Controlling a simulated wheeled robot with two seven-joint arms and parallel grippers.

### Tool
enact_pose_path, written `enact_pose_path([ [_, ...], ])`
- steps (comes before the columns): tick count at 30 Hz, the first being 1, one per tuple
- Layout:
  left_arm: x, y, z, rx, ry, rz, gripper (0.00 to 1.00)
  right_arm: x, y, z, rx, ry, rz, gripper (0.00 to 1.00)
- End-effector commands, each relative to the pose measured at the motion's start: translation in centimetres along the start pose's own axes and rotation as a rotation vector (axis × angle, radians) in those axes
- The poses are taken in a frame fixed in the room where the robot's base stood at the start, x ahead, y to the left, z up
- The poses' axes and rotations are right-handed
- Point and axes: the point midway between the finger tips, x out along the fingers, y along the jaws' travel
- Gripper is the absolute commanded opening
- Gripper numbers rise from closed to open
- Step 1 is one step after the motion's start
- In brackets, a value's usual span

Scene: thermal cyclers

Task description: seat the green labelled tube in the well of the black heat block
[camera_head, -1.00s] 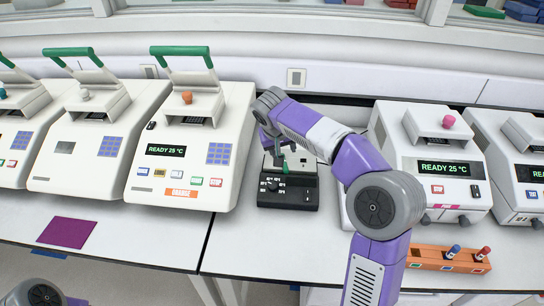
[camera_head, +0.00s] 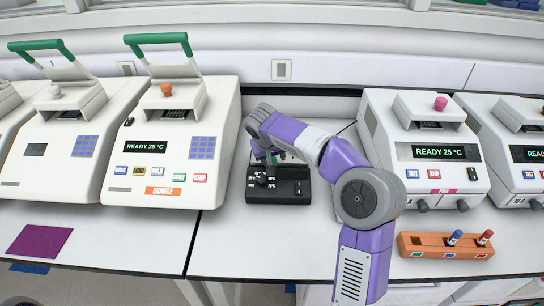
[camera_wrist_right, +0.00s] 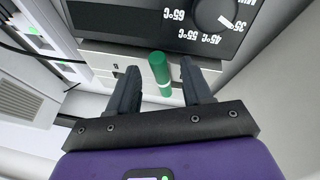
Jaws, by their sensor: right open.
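The black heat block (camera_head: 292,190), with a dial and printed temperatures, sits on the bench in front of my right arm. Its dial panel (camera_wrist_right: 150,18) fills the top of the wrist view, upside down. The green tube (camera_wrist_right: 159,68) with a pale band shows between the fingers of my right gripper (camera_wrist_right: 158,78), at the block's light-grey part. The gripper is open, with a gap on each side of the tube. In the head view the gripper (camera_head: 268,157) is over the back of the block. The tube's lower end is hidden, so its depth in the well is unclear.
An orange-labelled cycler (camera_head: 170,150) with raised lid stands left of the block. A pink-labelled cycler (camera_head: 430,155) stands to the right. An orange rack (camera_head: 415,241) with blue and red tubes lies at the front right. A purple mat (camera_head: 40,241) lies at the left; bench between is clear.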

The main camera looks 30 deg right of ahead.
Motion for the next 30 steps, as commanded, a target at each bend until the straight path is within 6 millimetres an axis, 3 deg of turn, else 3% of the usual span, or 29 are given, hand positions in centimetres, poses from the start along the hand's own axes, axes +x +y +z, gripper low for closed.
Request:
enact_pose_path([
  [7,0.0,0.0,0.0,0.0,0.0,0.0,0.43,0.0,0.0,-0.1,0.0,0.001,0.0,0.47],
  [16,0.0,0.0,0.0,0.0,0.0,0.0,0.43,0.0,0.0,0.0,0.0,0.001,0.0,0.01],
  [25,-0.1,0.0,0.0,0.0,0.0,0.0,0.43,-0.1,0.1,-0.1,0.001,0.001,0.001,0.0],
  [30,-0.8,0.3,0.0,0.0,0.0,0.0,0.43,-1.9,0.5,-0.9,0.001,0.003,0.001,0.0],
])
